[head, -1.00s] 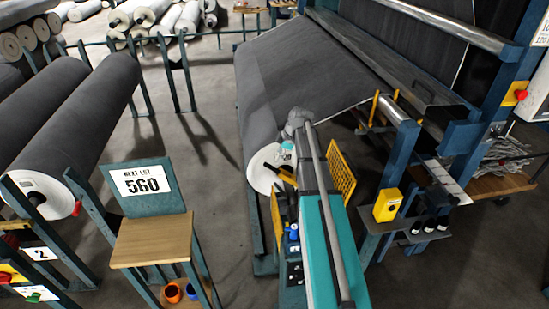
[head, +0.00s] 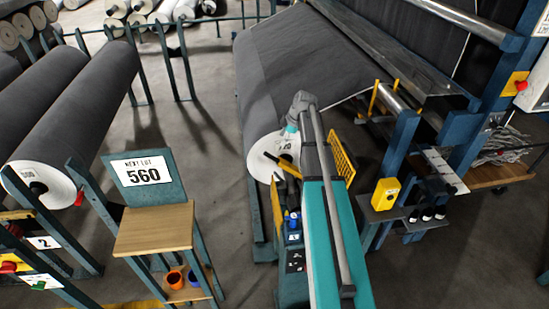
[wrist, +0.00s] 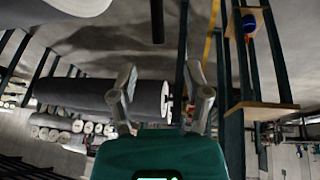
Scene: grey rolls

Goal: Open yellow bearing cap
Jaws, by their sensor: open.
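The yellow bearing cap appears to be the yellow bar (head: 284,165) at the near end of the big grey roll in the middle of the head view. It lies across the roll's white end face, and its lower end meets a dark support. Whether it is latched cannot be made out. My gripper (wrist: 163,106) shows in the wrist view with its two grey fingers spread and nothing between them. In the head view my arm hides most of the wrist, and the fingers cannot be made out. No yellow cap lies between the fingers in the wrist view.
The grey roll (head: 315,65) stands beyond my arm, with yellow mesh guards (head: 342,158) near its end. A wooden stand (head: 153,229) with a 560 sign is at left. A yellow box (head: 385,194) is at right. Bare floor lies between stand and roll.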

